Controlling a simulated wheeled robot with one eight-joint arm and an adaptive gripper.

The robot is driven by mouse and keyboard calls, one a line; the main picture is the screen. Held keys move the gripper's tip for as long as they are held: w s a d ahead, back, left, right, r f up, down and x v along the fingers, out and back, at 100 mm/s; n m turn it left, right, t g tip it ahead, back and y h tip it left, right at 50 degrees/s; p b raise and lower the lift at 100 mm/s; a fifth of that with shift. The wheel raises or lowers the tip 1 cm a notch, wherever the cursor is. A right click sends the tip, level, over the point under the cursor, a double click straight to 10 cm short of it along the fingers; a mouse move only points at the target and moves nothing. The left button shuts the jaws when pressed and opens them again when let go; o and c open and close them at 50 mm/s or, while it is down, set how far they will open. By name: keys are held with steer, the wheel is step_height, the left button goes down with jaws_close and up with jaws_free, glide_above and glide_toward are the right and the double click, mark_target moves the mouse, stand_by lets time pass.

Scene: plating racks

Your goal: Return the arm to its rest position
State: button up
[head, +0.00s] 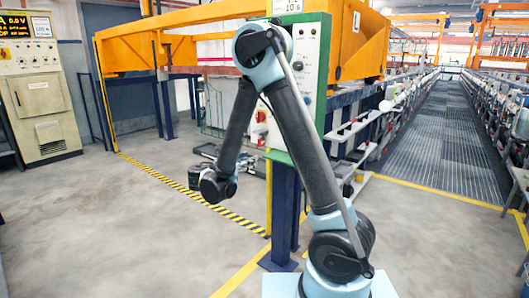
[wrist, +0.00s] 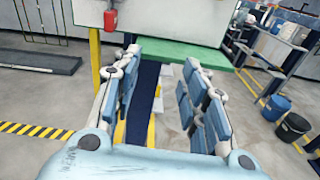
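My arm (head: 300,135) stands in the middle of the head view, folded at a high elbow, with its forearm hanging down to the wrist. My gripper (wrist: 160,72) is open in the wrist view. Its two fingers with blue-grey pads stand well apart with nothing between them. Behind the gap show a dark blue post and the floor. In the head view the wrist hangs above the grey floor, and the gripper's fingers are hard to make out there.
A green-edged control panel (head: 312,80) on a blue post stands close behind my arm. An orange frame (head: 160,50) is behind it. A beige cabinet (head: 40,95) stands at left. Blue and black buckets (wrist: 275,108) stand at right in the wrist view. Open floor (head: 110,230) lies front left.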

steer(key=s+d+m+g+y, duration=0.1)
steer(key=s+d+m+g, duration=0.25)
steer(key=d, duration=0.45)
steer(key=s+d+r+m+g+y, duration=0.15)
steer(key=d+m, duration=0.25)
steer(key=d, duration=0.4)
steer(key=s+d+m+g+y, duration=0.1)
steer(key=s+d+m+g, duration=0.25)
steer(key=d, duration=0.45)
steer(key=s+d+f+m+g+y, duration=0.1)
steer(key=s+f+m+y, duration=0.2)
steer(key=s+m, duration=0.5)
steer(key=s+d+f+m+g+y, duration=0.1)
steer(key=s+f+m+y, duration=0.3)
steer(key=s+m, duration=0.4)
steer(key=shift+s+f, duration=0.45)
steer(key=shift+s, duration=2.45)
steer(key=shift+d+g+y, duration=0.1)
steer(key=shift+g+y, duration=0.15)
